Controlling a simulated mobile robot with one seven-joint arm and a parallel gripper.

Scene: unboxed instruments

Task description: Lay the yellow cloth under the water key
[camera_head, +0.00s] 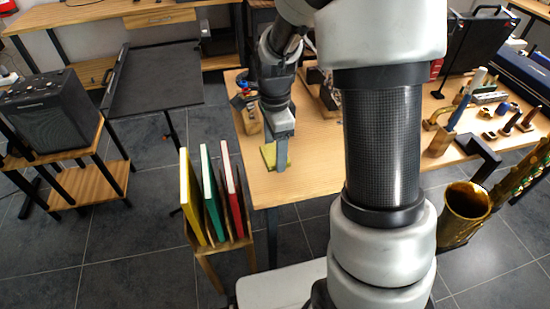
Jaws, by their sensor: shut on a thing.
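My gripper (281,160) points down over the left part of the wooden table, near its front edge. It is shut on the yellow cloth (268,156), a small folded-looking yellow piece at the table top, partly hidden behind the fingers. I cannot tell whether the cloth is lifted or touching the table. A brass instrument, a saxophone (466,203), stands at the right, its bell facing up. I cannot make out the water key; my arm covers the middle of the table.
Coloured books (210,192) stand in a wooden rack at the table's front left. The table (310,180) is bare right of the cloth. A small wooden block (252,121) lies behind the cloth. A black amplifier (48,118) stands far left.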

